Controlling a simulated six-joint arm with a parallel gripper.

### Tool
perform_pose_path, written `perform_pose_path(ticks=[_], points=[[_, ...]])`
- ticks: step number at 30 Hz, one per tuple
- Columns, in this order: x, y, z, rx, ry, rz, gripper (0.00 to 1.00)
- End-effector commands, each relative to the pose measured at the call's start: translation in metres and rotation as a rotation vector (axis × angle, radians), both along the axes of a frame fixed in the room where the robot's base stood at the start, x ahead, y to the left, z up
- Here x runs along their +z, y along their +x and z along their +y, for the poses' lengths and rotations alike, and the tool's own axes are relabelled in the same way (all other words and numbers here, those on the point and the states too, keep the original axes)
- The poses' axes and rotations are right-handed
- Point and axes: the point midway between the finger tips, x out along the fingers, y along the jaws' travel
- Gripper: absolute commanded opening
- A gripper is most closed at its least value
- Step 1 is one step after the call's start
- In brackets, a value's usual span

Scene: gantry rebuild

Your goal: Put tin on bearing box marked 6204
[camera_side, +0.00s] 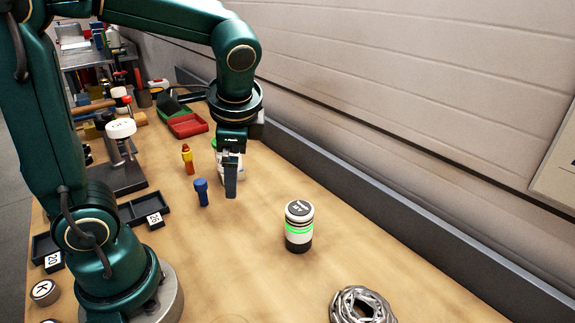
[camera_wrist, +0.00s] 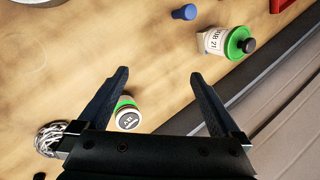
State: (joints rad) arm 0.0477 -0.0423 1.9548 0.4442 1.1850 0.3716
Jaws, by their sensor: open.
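A small round tin (camera_side: 299,228), white with a green band and a dark lid and base, stands upright on the bench right of my gripper (camera_side: 231,190). The tin also shows in the wrist view (camera_wrist: 128,115), near the left finger. My gripper is open and empty, pointing down, with its two fingers apart in the wrist view (camera_wrist: 159,76). It is apart from the tin. I cannot make out a box marked 6204 in either view.
A white labelled container with a green lid (camera_wrist: 226,43) stands behind my gripper. A blue peg (camera_side: 202,192), a yellow-red item (camera_side: 188,159) and numbered dark trays (camera_side: 150,213) are to the left. A metal tangle (camera_side: 361,305) lies in front. A dark rail (camera_side: 400,217) edges the bench.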

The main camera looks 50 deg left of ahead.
Motion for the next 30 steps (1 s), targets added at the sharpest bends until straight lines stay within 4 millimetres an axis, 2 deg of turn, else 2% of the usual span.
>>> perform_pose_path(ticks=[6, 13, 18, 30], points=[[0.009, -0.035, -0.041, 0.221, -0.269, -0.271, 1.0], [0.009, -0.054, -0.071, 0.404, -0.492, -0.452, 1.0], [0.009, -0.058, -0.079, 0.455, -0.553, -0.495, 1.0], [0.009, -0.058, -0.079, 0.457, -0.555, -0.496, 1.0]])
